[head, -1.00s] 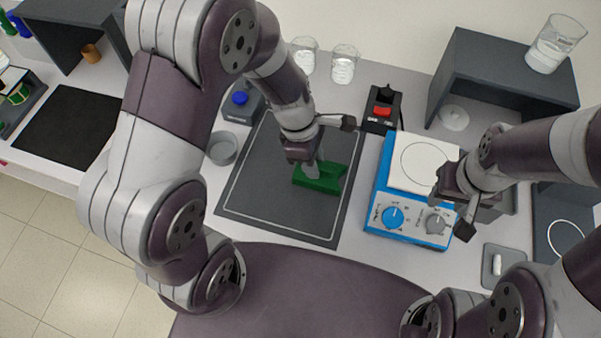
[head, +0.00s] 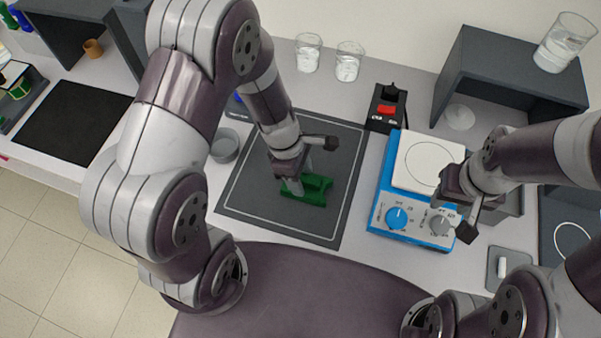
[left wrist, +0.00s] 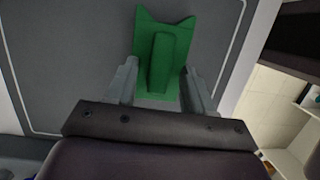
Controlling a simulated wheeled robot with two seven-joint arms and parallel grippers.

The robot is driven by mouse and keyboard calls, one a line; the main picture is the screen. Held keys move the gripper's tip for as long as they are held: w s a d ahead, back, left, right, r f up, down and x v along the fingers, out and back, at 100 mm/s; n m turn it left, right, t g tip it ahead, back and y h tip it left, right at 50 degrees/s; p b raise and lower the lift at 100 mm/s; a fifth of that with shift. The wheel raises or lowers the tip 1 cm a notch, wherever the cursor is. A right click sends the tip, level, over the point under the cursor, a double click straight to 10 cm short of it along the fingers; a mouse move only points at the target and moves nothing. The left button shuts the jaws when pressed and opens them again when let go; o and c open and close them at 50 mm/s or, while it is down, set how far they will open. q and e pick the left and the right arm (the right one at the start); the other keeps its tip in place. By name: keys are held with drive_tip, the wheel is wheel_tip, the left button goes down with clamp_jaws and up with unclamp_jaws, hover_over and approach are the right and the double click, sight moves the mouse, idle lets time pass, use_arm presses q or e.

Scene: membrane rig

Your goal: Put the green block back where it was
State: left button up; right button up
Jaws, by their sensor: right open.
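The green block (head: 317,184) is over the dark mat (head: 262,205), partly hidden by my left gripper in the head view. My left gripper (head: 291,181) points down at it. In the left wrist view the block (left wrist: 165,52) has a raised rib and a notched far end. The fingers of my left gripper (left wrist: 160,78) lie along both its sides, shut on it. I cannot tell whether its underside touches the mat. My right gripper (head: 455,219) is open and empty, in front of the blue hotplate's knobs.
The blue hotplate (head: 380,212) with a white top stands right of the mat. A black box with a red switch (head: 386,108) is behind it. Two glass beakers (head: 349,62) stand at the back. A grey bowl (head: 224,146) is left of the mat. A dark shelf (head: 480,75) stands back right.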

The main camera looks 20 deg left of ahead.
use_arm(q)
drive_tip(key=shift+r, duration=0.1)
use_arm(e)
drive_tip(key=shift+r, duration=0.1)
use_arm(q)
drive_tip(key=p+v, duration=0.2)
drive_tip(key=v, duration=1)
drive_tip(key=s+a+m+y, duration=0.1)
drive_tip(key=m, duration=0.5)
drive_tip(key=s+a+r+m+t+y, duration=0.1)
drive_tip(key=m, duration=0.5)
drive_tip(key=s+a+m+y, duration=0.1)
drive_tip(key=a+m, duration=0.1)
drive_tip(key=m, duration=0.4)
drive_tip(key=shift+s+a+r+t, duration=0.1)
drive_tip(key=shift+s+r+t, duration=0.05)
drive_tip(key=shift+s+t, duration=0.25)
use_arm(e)
drive_tip(key=shift+r, duration=0.75)
use_arm(q)
drive_tip(key=shift+w, duration=0.1)
use_arm(e)
drive_tip(key=shift+w, duration=0.1)
